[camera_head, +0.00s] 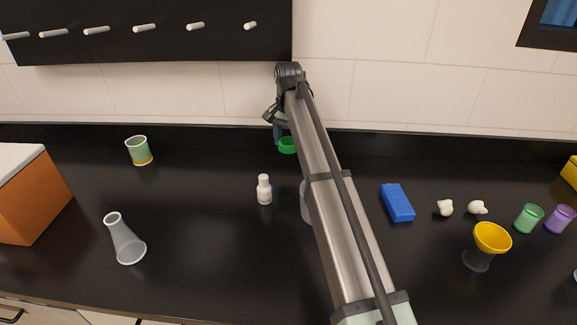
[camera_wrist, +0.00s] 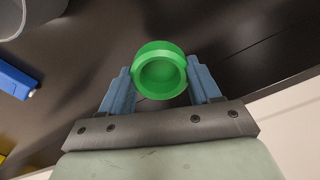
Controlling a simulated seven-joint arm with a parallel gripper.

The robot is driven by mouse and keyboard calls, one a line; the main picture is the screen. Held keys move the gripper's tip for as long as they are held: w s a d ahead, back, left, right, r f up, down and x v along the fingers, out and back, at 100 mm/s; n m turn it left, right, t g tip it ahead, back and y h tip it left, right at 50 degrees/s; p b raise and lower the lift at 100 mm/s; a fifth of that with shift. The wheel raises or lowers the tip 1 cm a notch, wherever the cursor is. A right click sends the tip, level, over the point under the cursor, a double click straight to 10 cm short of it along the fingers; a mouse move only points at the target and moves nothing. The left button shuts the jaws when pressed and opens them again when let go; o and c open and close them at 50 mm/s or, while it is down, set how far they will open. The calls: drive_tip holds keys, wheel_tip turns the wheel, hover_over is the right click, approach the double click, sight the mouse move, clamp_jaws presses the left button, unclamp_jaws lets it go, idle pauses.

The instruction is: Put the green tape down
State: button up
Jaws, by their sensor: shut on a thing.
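The green tape (camera_wrist: 160,70) is a bright green ring held between the two blue fingers of my gripper (camera_wrist: 162,82) in the wrist view. In the head view the green tape (camera_head: 288,145) shows just left of my arm, near the back of the black counter. My gripper (camera_head: 279,133) is partly hidden there behind my arm. It is shut on the tape. The tape appears held above the counter; the exact gap to the surface is hard to tell.
A white bottle (camera_head: 264,190) stands in front of the tape. A blue box (camera_head: 397,202) and a yellow funnel (camera_head: 491,238) are right.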

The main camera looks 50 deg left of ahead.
sight(289, 170)
drive_tip(key=shift+f, duration=4.35)
drive_tip(key=shift+f, duration=0.1)
drive_tip(key=o, duration=1)
drive_tip(key=shift+o, duration=0.2)
wheel_tip(289, 170, up, 12)
drive_tip(key=shift+r, duration=0.15)
